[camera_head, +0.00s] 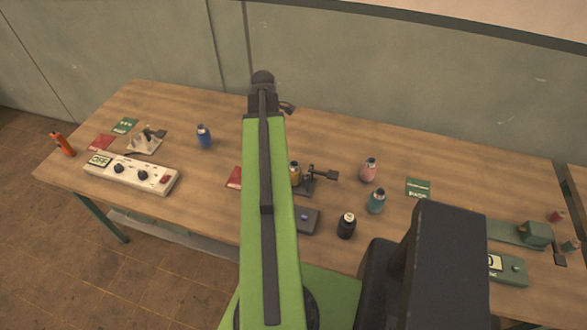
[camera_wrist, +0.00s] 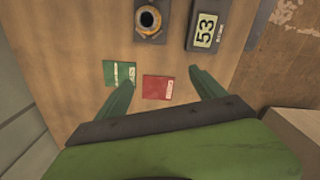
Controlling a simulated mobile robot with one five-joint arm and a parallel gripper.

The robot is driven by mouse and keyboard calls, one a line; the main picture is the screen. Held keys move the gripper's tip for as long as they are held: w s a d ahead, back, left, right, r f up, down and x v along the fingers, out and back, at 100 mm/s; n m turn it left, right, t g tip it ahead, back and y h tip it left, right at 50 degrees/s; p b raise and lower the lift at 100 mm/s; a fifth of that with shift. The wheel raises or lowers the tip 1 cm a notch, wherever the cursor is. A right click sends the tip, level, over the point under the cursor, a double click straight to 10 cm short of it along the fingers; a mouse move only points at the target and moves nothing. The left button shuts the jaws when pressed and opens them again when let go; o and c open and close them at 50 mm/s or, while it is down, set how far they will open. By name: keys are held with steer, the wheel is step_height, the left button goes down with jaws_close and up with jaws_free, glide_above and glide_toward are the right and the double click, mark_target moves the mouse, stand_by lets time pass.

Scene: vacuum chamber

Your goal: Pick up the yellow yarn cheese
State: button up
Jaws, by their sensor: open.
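A small yellow bottle-like thing (camera_head: 295,171) stands on the wooden table just right of my green arm in the head view, partly hidden by the arm. In the wrist view, a round yellow thing with a black centre (camera_wrist: 148,18) sits on a dark base at the top edge; it looks like the same item seen from above. I cannot make out a yarn or cheese shape. My gripper (camera_wrist: 160,80) is open and empty. Its two green fingers are spread on either side of a red card, apart from the yellow thing. The head view does not clearly show the fingers.
A red card (camera_wrist: 158,87) and a green card (camera_wrist: 119,73) lie on the table. A box with a display (camera_wrist: 204,32) stands beside the yellow thing. Blue (camera_head: 204,137), pink (camera_head: 368,170), teal (camera_head: 376,202) and black (camera_head: 346,226) bottles stand around. A wall (camera_head: 400,110) rises behind.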

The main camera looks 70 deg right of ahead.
steer(key=r, duration=0.1)
glide_above(294, 170)
steer(key=d, duration=0.2)
steer(key=shift+n, duration=0.3)
steer(key=f+b, duration=0.5)
steer(key=f, duration=0.1)
steer(key=f+b, duration=0.5)
steer(key=b, duration=0.1)
steer(key=f+b, duration=0.6)
steer(key=shift+w+f, duration=0.3)
steer(key=shift+w, duration=0.1)
steer(key=shift+r, duration=0.2)
steer(key=shift+c, duration=0.3)
